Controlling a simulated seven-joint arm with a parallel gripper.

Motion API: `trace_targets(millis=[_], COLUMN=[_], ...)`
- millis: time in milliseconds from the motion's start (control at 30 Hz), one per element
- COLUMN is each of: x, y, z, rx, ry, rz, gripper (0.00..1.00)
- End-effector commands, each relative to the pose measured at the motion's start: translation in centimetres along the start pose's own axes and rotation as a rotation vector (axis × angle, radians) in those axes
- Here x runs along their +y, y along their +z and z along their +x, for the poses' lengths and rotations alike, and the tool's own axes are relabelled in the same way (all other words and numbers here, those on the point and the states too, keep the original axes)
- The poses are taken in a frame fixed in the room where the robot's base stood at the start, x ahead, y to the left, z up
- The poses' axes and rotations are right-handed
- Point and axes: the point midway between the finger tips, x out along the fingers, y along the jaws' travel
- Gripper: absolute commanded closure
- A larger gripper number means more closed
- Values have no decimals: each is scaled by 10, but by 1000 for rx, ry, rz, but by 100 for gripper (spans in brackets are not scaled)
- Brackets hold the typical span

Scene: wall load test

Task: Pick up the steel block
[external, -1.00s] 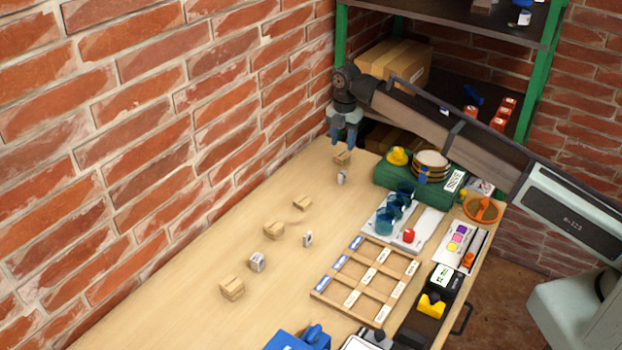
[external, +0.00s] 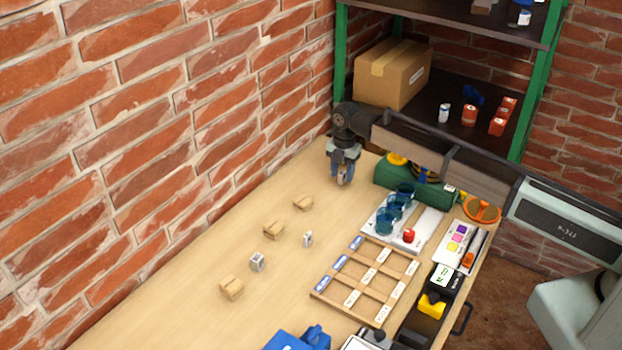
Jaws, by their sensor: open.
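Small grey metal-looking blocks stand on the wooden bench: one (external: 257,262) near the middle left, and a slimmer one (external: 308,239) to its right. I cannot tell by label which is the steel block. My gripper (external: 342,180) is open and low over the far end of the bench, pointing down. A small grey block (external: 341,182) shows only partly between or just behind its fingertips. I cannot tell whether the fingers touch it. The wooden block beside that spot is hidden behind my gripper.
Wooden blocks (external: 231,287), (external: 273,230) and (external: 303,203) lie along the bench. The brick wall borders the left; shelving (external: 340,60) stands behind.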

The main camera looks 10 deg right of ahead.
Motion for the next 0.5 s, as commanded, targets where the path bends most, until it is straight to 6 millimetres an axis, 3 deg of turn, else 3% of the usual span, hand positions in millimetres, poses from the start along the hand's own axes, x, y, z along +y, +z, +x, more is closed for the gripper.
trace_targets(millis=[100, 300, 500], x=[0, 0, 0], y=[0, 0, 0], z=[10, 10, 10], rx=[0, 0, 0], ry=[-1, 0, 0], rz=[0, 0, 0], gripper=[54, 54, 72])
